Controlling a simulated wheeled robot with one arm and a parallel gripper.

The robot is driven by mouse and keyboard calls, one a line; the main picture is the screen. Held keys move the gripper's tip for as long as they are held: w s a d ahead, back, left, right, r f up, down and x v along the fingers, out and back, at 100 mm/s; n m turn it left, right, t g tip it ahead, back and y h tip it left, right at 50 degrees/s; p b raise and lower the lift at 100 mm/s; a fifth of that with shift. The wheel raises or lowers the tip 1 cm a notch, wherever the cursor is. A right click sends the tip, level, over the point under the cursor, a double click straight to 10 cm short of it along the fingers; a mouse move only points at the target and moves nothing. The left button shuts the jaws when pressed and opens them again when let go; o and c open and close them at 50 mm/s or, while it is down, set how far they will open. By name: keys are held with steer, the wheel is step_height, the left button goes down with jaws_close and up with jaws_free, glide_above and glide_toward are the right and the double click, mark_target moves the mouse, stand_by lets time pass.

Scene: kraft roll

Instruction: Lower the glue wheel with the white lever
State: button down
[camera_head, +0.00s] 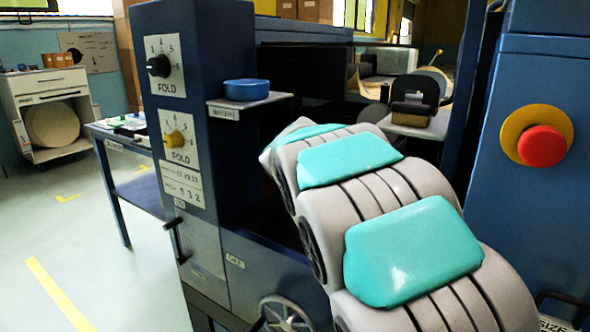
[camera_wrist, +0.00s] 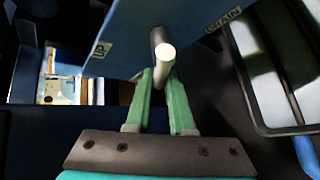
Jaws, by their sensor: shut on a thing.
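In the wrist view, the white lever (camera_wrist: 165,54) points toward the camera, with its pale rounded end in front and a dark shaft behind. It stands out from a blue panel (camera_wrist: 150,22) that has a label reading UP to the left of the lever and another label, hard to read, to the right. My gripper (camera_wrist: 163,82) has green fingers, one on each side of the lever, closed on it near its end. In the head view, my own arm hides the gripper and the lever. I cannot make out the glue wheel in either view.
A blue machine column (camera_head: 205,110) with two FOLD dials stands left of my arm. A blue dish (camera_head: 246,90) sits on its small shelf. A red button (camera_head: 542,146) is on the right-hand panel. A dark-framed tray (camera_wrist: 262,85) lies right of my gripper. Open floor is at left.

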steer(key=c, duration=0.8)
jaws_free()
steer(key=shift+f, duration=0.1)
steer(key=shift+s, duration=0.1)
steer(key=v, duration=0.7)
steer(key=shift+s+a+r+b, duration=0.1)
steer(key=shift+s+r+b, duration=0.15)
steer(key=shift+b, duration=0.05)
